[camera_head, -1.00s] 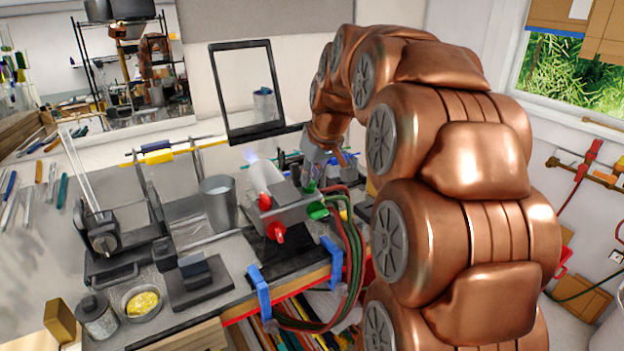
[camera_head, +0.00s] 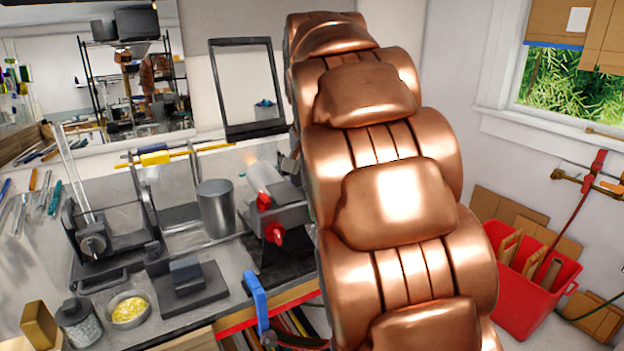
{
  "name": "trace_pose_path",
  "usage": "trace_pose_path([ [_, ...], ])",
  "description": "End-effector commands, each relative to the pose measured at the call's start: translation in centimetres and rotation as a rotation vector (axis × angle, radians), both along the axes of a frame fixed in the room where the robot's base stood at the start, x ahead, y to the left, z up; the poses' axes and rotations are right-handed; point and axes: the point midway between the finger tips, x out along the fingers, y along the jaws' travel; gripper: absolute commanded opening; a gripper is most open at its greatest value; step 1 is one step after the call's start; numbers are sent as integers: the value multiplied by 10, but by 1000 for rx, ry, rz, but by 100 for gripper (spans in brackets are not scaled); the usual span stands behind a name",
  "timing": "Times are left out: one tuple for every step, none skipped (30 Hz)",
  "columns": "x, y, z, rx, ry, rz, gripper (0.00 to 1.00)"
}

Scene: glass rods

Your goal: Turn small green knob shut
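The torch burner (camera_head: 285,215) stands on the bench, a grey block with a pale barrel pointing back and left. Two red knobs show on it: an upper one (camera_head: 263,201) and a larger lower one (camera_head: 274,235). The small green knob is hidden behind my copper-coloured arm, which covers the burner's right side. My gripper is also hidden behind the arm, so I cannot see its fingers or whether it touches anything. I cannot clearly make out a flame at the barrel.
A grey metal cup (camera_head: 216,208) stands left of the burner. A blue clamp (camera_head: 256,300) sits on the bench's front edge. A dish of yellow bits (camera_head: 129,309) and a jar (camera_head: 79,323) stand front left. A red crate (camera_head: 526,277) is at the right.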

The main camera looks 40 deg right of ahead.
Motion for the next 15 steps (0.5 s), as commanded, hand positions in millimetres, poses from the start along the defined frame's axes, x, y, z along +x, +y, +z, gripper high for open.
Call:
trace_pose_path([
  [1,-1,0,3,-4,-42,0],
  [1,0,0,8,-4,-70,0],
  [1,0,0,15,-4,-107,0],
  [1,0,0,21,-4,-135,0],
  [1,0,0,27,-4,-164,0],
  [1,0,0,34,-5,-200,0],
  [1,0,0,38,-6,-228,0],
  [1,0,1,43,-7,-256,0],
  [2,0,1,48,-8,-292,0],
  [2,0,1,53,-8,-318,0],
  [2,0,1,57,-9,-346,0],
  [2,0,1,63,-7,-379,0],
  [2,0,1,68,-8,-404,0],
  [2,0,1,73,-8,-429,0],
  [2,0,1,78,-9,-459,0],
])
